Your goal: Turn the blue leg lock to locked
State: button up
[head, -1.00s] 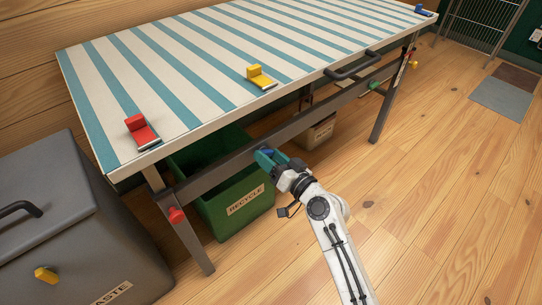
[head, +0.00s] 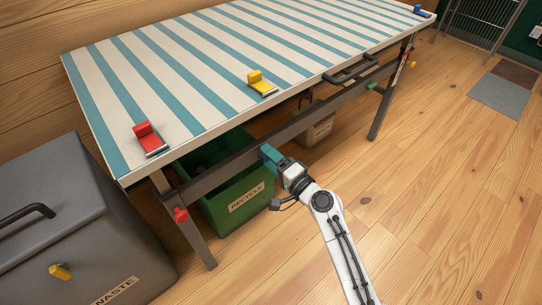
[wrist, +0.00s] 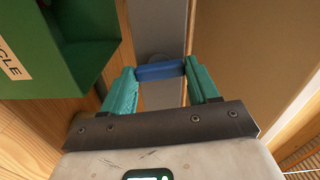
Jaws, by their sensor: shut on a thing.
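The blue leg lock (wrist: 160,71) is a small blue handle on the grey rail under the striped table. In the wrist view it lies across the picture between my two teal fingertips, with a grey round pivot behind it. My gripper (head: 269,156) is at the rail's side in the head view, with the jaws closed on the handle. In the head view the fingers hide the blue handle. I cannot tell whether the lock is at its locked position.
The green recycle bin (head: 236,200) stands close to the left of my gripper. The striped table (head: 215,62) is above, with red (head: 149,138) and yellow (head: 261,82) clamps on its edge. A red knob (head: 181,215) is on the near leg.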

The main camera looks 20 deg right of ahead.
jog(key=shift+m, duration=0.7)
jog(key=o, duration=1.1)
jog(key=shift+c, duration=0.2)
jog(key=shift+p, duration=0.3)
jog(key=p+v, duration=0.1)
jog(key=v, duration=0.9)
jog(key=shift+s+d, duration=0.15)
jog(key=shift+s, duration=0.25)
